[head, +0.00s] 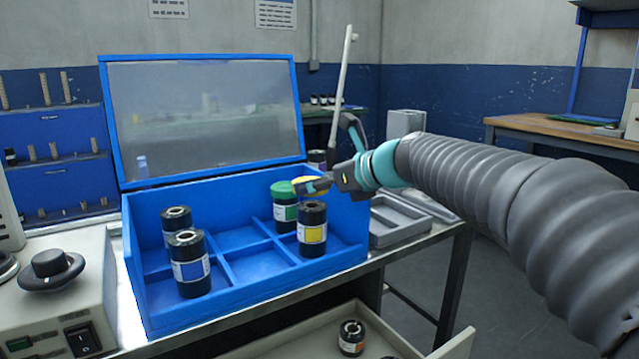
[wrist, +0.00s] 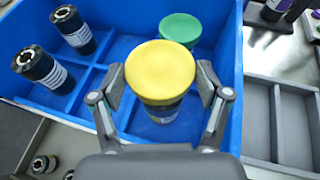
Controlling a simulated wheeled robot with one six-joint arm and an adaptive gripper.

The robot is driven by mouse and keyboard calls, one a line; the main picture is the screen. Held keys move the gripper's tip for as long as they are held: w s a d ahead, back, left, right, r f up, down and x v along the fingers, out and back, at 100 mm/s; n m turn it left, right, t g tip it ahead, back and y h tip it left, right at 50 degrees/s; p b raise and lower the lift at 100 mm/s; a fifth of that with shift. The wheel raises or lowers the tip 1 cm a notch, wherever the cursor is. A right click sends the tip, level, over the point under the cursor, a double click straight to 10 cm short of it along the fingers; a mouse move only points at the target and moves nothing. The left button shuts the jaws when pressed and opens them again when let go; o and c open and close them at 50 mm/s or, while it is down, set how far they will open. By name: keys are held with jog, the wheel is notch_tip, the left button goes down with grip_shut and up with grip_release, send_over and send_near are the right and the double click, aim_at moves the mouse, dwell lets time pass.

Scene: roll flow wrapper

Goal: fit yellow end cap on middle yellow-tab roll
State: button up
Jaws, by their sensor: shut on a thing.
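My gripper (head: 313,186) is shut on the yellow end cap (head: 318,182), a round disc that fills the space between the fingers (wrist: 161,88) in the wrist view. The black roll with a yellow label (head: 312,232) stands upright in a right-hand compartment of the blue box. In the head view its top is visible just below the cap, so the cap appears to be held a little above it. In the wrist view the yellow cap (wrist: 160,70) hides most of the roll beneath; only its dark side (wrist: 160,112) shows.
The blue box (head: 240,312) has dividers and a raised clear lid. A green-capped roll (head: 285,212) stands close behind the yellow-label roll. A blue-label roll (head: 189,268) and another black roll (head: 176,226) stand at left. Grey trays (head: 398,226) are at right.

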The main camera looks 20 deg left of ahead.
aim_at(318, 208)
jog(key=shift+f+b, duration=1.45)
jog(key=shift+f, duration=0.3)
jog(key=shift+d+p, duration=0.15)
jog(key=shift+p, duration=0.35)
jog(key=shift+r+p, duration=0.85)
jog(key=shift+p, duration=0.3)
dwell(0.9)
jog(key=shift+f+b, duration=0.8)
jog(key=shift+f, duration=0.45)
dwell(0.7)
jog(key=shift+r+p, duration=0.85)
jog(key=shift+p, duration=0.2)
dwell(0.8)
